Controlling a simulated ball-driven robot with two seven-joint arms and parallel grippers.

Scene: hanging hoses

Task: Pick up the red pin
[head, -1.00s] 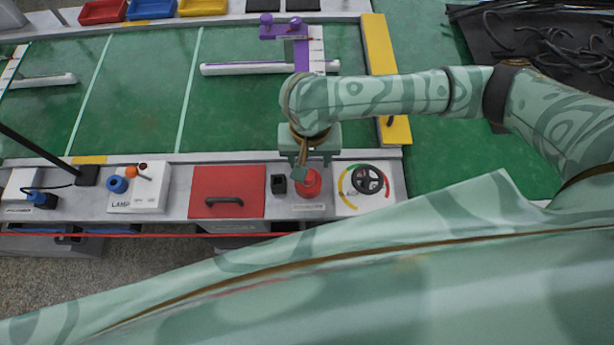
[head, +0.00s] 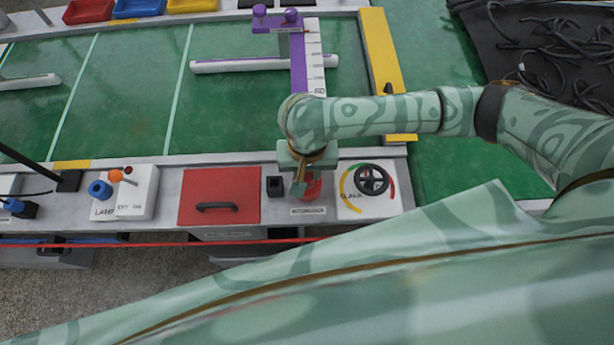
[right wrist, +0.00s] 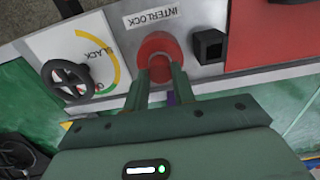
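The red pin (right wrist: 158,60) is a round red knob on the grey front panel, beside a plate reading INTERLOCK. In the head view the red pin (head: 313,188) is partly hidden by my right gripper (head: 302,187), which points down over it. In the right wrist view the two green fingers of my right gripper (right wrist: 162,76) reach to the knob, one on each side. The fingertips are close to its sides; I cannot tell whether they touch it. My left gripper is in neither view.
A black square socket (head: 275,187) and a red panel with a black handle (head: 220,196) lie left of the pin. A black handwheel (head: 371,180) is close on its right. A red cord (head: 160,244) runs along the front. The green bench top (head: 240,110) behind is largely clear.

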